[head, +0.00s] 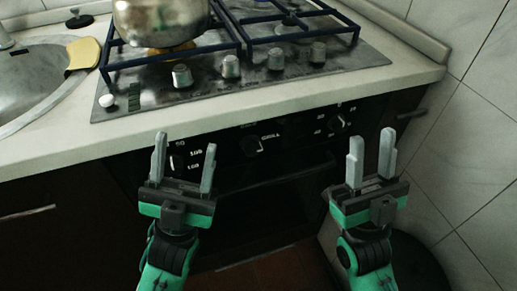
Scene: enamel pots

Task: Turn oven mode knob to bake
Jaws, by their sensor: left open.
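The black oven panel under the counter carries dark knobs with white markings. The middle knob (250,146) has the word "GRILL" to its right and looks like the mode knob; no "bake" label is readable. A left knob (178,161) has numbers beside it, and a right knob (337,123) has small numbers around it. My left gripper (184,150) is open and empty, its fingers in front of the left knob and its numbers. My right gripper (371,144) is open and empty, below and right of the right knob.
The counter edge (230,133) overhangs the panel. Above it is a gas hob with several metal knobs (231,66) and a steel pot (160,22). A sink (35,80) with a yellow cloth (84,53) is at left. A tiled wall (470,150) bounds the right.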

